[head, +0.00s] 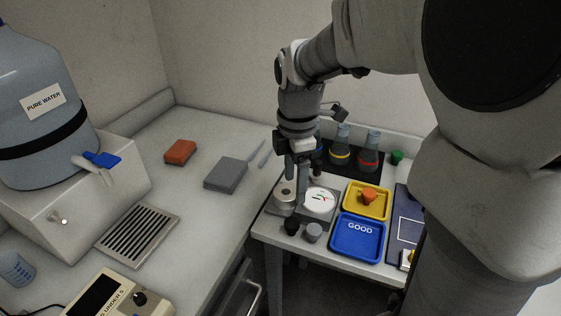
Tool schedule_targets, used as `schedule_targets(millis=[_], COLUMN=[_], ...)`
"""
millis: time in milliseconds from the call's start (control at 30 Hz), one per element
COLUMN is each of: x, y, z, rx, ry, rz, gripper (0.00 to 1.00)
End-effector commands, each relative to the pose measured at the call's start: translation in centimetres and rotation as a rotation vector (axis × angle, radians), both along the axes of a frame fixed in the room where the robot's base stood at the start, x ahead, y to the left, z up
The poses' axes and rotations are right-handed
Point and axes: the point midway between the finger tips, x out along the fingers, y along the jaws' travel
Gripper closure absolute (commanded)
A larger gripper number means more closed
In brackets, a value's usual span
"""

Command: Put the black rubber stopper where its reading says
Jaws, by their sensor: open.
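The black rubber stopper (291,226) sits near the front left edge of the small table, beside a grey stopper (313,232). My gripper (292,198) points down just behind the black stopper, open and apart from it as far as I can tell. A round white dial (320,201) with red and green marks and a dark needle lies right of my gripper. Its exact reading is too small to tell. A blue tray marked GOOD (357,252) is empty. A yellow tray (354,211) behind it holds an orange stopper (369,195).
A metal cylinder (284,190) stands close by my gripper. Flasks (368,152) and a green stopper (396,157) stand at the back. A dark blue panel (404,225) lies at right. The left bench holds a water jug (38,105), a meter (120,298) and two blocks (180,152).

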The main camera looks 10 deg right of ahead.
Motion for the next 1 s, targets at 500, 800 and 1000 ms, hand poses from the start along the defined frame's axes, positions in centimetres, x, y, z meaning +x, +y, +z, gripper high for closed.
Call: schedule_targets(millis=[500, 800, 1000], x=[-8.9, -13.1, -13.7], y=[0.1, 0.1, 0.2], z=[6.1, 6.7, 6.6], rx=[0.150, 0.357, 0.405], ry=[-0.287, -0.369, -0.374], rz=[-0.984, -1.491, -1.590], gripper=[0.28, 0.28, 0.28])
